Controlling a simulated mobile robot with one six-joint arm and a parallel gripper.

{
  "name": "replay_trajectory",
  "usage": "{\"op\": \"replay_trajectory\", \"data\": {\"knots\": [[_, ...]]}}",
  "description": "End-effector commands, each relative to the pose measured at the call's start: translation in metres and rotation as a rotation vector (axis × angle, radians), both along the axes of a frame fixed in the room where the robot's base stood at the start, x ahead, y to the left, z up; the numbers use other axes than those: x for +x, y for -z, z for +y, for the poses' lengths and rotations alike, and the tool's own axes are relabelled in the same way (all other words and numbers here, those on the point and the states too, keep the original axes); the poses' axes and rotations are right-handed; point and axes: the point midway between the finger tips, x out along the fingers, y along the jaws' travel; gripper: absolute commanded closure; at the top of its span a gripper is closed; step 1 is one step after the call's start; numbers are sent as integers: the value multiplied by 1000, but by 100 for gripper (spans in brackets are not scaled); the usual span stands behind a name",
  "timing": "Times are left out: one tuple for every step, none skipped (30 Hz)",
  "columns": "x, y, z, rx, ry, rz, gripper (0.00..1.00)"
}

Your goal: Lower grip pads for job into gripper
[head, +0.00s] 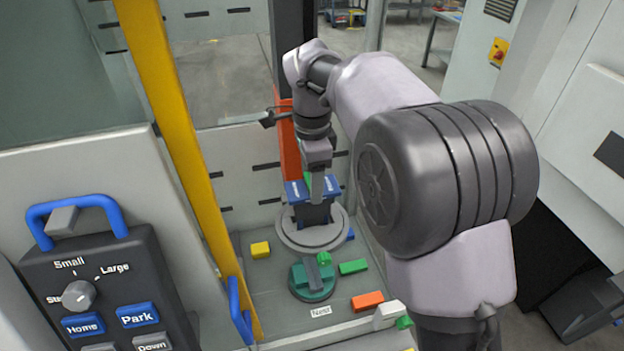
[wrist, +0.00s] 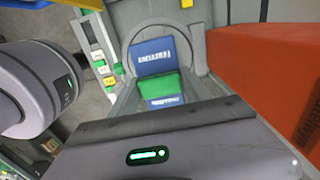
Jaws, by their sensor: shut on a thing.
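My gripper (head: 317,185) points down over a dark block with blue labelled tops (head: 297,190) on a round grey base (head: 285,235). In the wrist view, a blue face with white lettering (wrist: 152,56) lies beyond a green piece (wrist: 158,85), and another blue face (wrist: 164,102) lies nearer. My gripper is shut on the green piece, which sits between the two blue faces. My fingers partly hide it in the head view. Whether the green piece touches the dark block underneath cannot be told.
A control panel (head: 110,275) with a knob and blue buttons stands left. A yellow post (head: 180,130) and an orange-red upright (head: 287,150) flank the space.

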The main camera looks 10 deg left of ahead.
Motion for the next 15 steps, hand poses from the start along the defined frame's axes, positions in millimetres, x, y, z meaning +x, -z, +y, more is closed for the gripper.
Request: {"op": "replay_trajectory", "data": {"knots": [[0, 0, 0, 0, 0, -1, 100], [0, 0, 0, 0, 0, -1, 100], [0, 1, 0, 0, 0, -1, 100], [0, 2, 0, 0, 0, -1, 100], [0, 3, 0, 0, 0, -1, 100], [0, 4, 0, 0, 0, -1, 100], [0, 5, 0, 0, 0, -1, 100], [0, 6, 0, 0, 0, -1, 100], [0, 8, 0, 0, 0, -1, 100], [0, 10, 0, 0, 0, -1, 100], [0, 11, 0, 0, 0, -1, 100], [0, 13, 0, 0, 0, -1, 100], [0, 15, 0, 0, 0, -1, 100], [0, 16, 0, 0, 0, -1, 100], [0, 18, 0, 0, 0, -1, 100]]}}
